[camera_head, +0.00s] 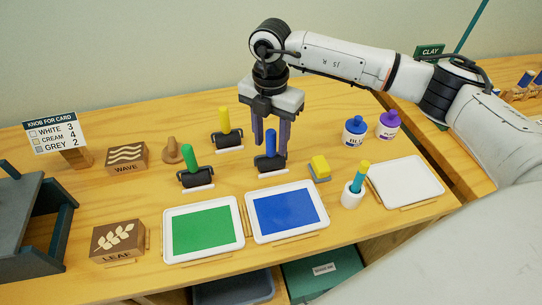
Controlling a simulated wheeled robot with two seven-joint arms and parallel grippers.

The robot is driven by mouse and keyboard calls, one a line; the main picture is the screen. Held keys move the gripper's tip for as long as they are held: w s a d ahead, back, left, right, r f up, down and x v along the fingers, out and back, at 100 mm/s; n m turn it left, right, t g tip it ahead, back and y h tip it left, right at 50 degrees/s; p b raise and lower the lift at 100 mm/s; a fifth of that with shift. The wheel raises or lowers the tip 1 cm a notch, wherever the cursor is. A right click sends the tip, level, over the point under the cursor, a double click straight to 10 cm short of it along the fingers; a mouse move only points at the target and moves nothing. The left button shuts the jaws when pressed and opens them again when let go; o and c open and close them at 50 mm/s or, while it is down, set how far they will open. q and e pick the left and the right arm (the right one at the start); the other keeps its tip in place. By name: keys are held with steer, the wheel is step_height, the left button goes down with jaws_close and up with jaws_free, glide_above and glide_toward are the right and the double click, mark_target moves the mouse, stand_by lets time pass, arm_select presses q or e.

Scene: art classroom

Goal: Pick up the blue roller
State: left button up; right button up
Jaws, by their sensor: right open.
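The blue roller (270,155) stands with its blue handle up on a small white rest, behind the blue ink tray (286,238). My right gripper (271,140) points down at the blue roller, with its dark fingers apart on the left and right of the blue handle. It is open; whether a finger touches the handle I cannot tell. A green roller (190,158) stands to the left, behind the green ink tray (163,240), and a yellow roller (224,120) stands farther back. My left gripper is not in view.
A yellow-topped block (320,166) lies close right of the blue roller. Wave (127,158) and leaf (117,241) blocks sit left.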

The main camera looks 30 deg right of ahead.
steer(key=shift+f, duration=0.1)
steer(key=shift+c, duration=0.5)
jaws_close()
step_height(320, 180, up, 10)
steer(key=shift+r+b, duration=0.1)
steer(key=shift+b, duration=0.5)
